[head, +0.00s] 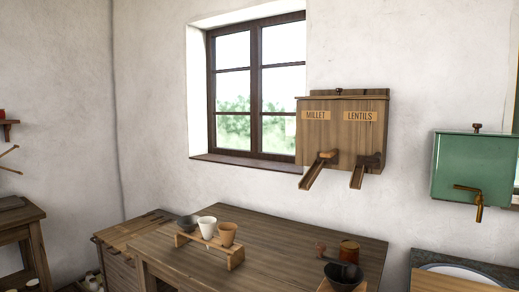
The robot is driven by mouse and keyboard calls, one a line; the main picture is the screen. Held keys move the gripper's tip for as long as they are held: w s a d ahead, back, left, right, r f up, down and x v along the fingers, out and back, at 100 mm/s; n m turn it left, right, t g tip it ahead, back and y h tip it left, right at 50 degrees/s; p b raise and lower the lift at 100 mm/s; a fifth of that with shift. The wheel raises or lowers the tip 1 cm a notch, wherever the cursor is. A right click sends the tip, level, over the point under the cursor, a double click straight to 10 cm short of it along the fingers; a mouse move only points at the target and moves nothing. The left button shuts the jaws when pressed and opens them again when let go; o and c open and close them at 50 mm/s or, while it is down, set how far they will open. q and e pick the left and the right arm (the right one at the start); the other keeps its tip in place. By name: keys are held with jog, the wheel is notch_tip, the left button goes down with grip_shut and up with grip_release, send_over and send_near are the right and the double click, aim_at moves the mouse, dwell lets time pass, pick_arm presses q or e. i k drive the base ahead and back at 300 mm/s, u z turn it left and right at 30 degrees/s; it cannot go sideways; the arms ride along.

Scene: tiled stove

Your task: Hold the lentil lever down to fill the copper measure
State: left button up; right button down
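A wooden dispenser box (341,112) hangs on the wall right of the window, labelled MILLET and LENTILS. Under the LENTILS label (360,116) is a dark lever-like part (371,160) above a short wooden chute (357,178). The millet side has a similar part (327,155) and a longer chute (312,176). A copper-brown cylinder (349,251) stands on the wooden table at its right end, below and apart from the chutes. It may be the copper measure; I cannot tell its contents. Neither of my grippers is in view.
A wooden rack (236,261) on the table (275,240) holds a dark, a white and a tan cup. A black cup (343,272) and a small reddish object (320,247) are near the cylinder. A green tank (475,166) with a brass tap hangs at right. The table's middle is clear.

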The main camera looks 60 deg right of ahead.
aim_at(371, 161)
jog(key=u, duration=0.85)
jog(key=k, duration=2.1)
jog(key=z, duration=1.65)
